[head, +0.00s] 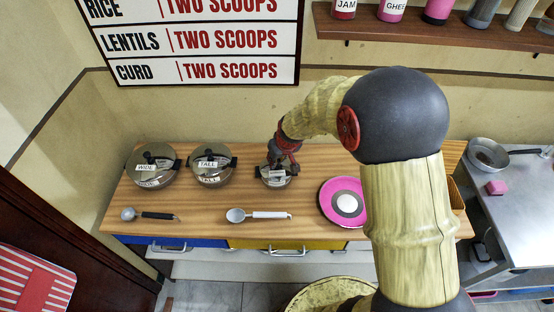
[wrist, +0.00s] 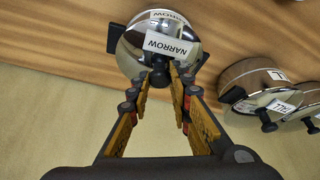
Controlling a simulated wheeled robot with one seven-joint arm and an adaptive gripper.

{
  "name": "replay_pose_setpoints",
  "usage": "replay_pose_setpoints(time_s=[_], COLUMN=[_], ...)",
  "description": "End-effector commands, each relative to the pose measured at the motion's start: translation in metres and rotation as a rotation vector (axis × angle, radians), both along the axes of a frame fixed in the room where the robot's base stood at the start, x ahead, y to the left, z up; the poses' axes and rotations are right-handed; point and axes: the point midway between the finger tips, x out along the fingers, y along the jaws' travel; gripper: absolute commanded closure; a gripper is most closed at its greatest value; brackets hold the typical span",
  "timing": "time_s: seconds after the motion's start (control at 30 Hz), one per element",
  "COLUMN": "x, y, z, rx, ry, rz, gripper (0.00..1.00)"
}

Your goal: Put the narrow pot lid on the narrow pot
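The narrow pot (head: 277,184) stands on the wooden counter, a small steel pot with black side handles. The narrow pot lid (wrist: 172,46), shiny steel with a "NARROW" label and a dark knob, sits on the pot's mouth in the wrist view. The pot's own label (wrist: 168,16) shows beyond it. My gripper (head: 284,163) points down just over the lid. In the wrist view my gripper (wrist: 159,75) has its fingers apart on either side of the knob. They look open, though contact with the knob is hard to judge.
The lidded tall pot (head: 211,172) and wide pot (head: 150,177) stand to the left. A white-handled scoop (head: 258,215), a black-handled scoop (head: 150,215) and a pink plate (head: 330,210) lie on the counter's front part. A shelf (head: 430,35) with jars is on the wall above.

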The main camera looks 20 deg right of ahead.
Motion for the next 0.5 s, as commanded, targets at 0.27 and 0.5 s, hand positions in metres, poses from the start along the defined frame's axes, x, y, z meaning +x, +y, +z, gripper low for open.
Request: replay_pose_setpoints(time_s=[0.27,0.5], x=[0.0001,-0.0015], y=[0.0000,-0.0002], z=[0.0003,0.0045], rx=[0.000,0.000], ry=[0.000,0.000], rz=[0.000,0.000], gripper=[0.72,0.72])
